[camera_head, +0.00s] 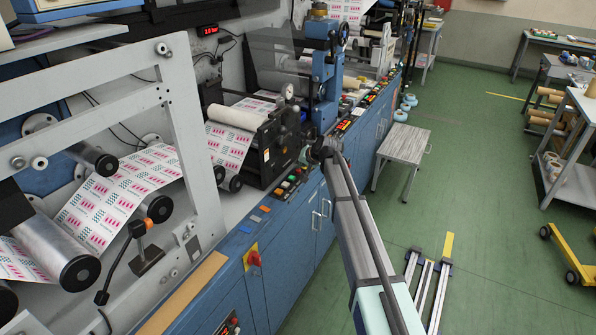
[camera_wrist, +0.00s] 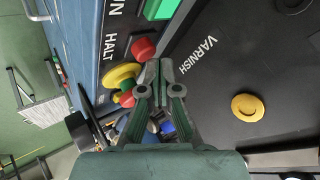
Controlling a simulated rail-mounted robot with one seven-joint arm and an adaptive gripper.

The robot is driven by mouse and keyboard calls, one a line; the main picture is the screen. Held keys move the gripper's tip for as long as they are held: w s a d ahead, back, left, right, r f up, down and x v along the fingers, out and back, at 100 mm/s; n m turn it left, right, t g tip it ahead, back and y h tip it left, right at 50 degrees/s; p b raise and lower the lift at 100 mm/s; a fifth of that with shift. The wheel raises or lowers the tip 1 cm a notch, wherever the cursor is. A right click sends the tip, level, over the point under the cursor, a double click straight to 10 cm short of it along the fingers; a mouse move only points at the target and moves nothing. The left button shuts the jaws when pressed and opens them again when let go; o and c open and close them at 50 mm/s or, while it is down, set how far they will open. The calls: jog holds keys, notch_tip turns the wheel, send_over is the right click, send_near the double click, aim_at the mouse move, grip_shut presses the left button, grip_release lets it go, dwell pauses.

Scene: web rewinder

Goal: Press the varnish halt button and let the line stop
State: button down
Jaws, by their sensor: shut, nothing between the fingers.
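In the wrist view a red button (camera_wrist: 143,48) sits beside the word HALT on a dark control strip. The word VARNISH (camera_wrist: 197,60) is printed on the black panel to its right. My gripper (camera_wrist: 160,70) is shut and empty. Its fingertips appear right beside the red button; I cannot tell whether they touch it. A green button (camera_wrist: 160,9) lies farther along the same strip, by a partly cut-off label ending in UN. In the head view my gripper (camera_head: 312,155) is at the machine's front edge, and my arm hides part of the controls there.
In the wrist view a yellow mushroom-shaped control (camera_wrist: 120,75) and smaller red and green buttons lie left of my fingers. A yellow round piece (camera_wrist: 248,107) is on the black panel. In the head view a small grey bench (camera_head: 405,142) stands on the open green floor.

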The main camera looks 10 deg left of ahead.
aim_at(299, 170)
jog(key=shift+f+b, duration=0.35)
jog(key=shift+f, duration=0.2)
dwell(0.6)
jog(key=shift+r, duration=0.1)
dwell(0.3)
jog(key=shift+r+p, duration=0.3)
jog(key=shift+r, duration=0.55)
jog(key=shift+r+p, duration=0.9)
jog(key=shift+r, duration=1.65)
jog(key=shift+f, duration=0.1)
